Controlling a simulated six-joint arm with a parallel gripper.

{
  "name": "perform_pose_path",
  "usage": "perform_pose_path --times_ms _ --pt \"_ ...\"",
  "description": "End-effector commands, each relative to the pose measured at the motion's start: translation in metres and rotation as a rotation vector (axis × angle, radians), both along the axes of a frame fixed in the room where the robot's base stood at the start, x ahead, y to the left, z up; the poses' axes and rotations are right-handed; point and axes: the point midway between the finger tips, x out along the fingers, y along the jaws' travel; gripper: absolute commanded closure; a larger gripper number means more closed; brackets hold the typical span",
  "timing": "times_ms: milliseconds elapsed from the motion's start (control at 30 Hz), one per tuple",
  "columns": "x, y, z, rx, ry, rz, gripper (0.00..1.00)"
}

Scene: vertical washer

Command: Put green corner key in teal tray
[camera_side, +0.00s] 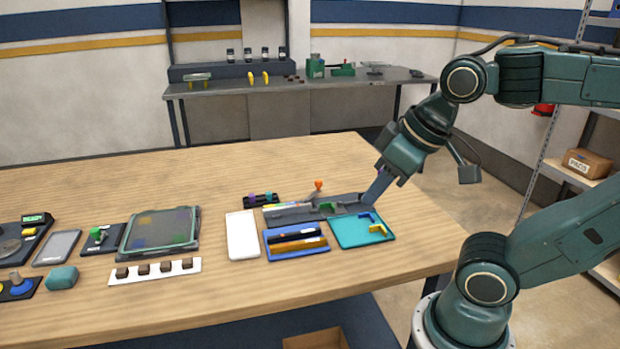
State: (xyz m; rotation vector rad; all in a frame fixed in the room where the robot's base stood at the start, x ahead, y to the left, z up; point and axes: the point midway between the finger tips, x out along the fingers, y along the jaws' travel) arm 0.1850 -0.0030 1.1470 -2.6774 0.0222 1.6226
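The green corner key (330,206) lies on a dark grey holder (347,199) near the right part of the table. The teal tray (350,240) is just in front of that holder. A blue corner key (368,217) and a yellow corner key (378,229) lie in the tray. My gripper (371,200) points down and left, with its tips over the right end of the holder and the back of the tray. It is to the right of the green key and apart from it. The fingers overlap in this view, so their opening is hidden.
A blue tray (297,252) with dark and yellow bars stands left of the teal tray. A white pad (242,235) is further left. An orange knob (319,185) stands behind the holder. The table (180,180) is clear at the back left.

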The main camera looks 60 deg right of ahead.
Motion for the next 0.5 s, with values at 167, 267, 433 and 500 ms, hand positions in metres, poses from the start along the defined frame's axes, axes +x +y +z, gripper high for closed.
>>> perform_pose_path --times_ms 167,267,433,500 --pt "0.018 -0.009 0.006 0.006 0.037 -0.054 0.85" --pt "0.033 -0.017 0.010 0.012 0.065 -0.096 0.85" --pt "0.063 -0.036 0.015 0.026 0.115 -0.178 0.85" --pt "0.075 -0.045 0.015 0.033 0.136 -0.212 0.85"
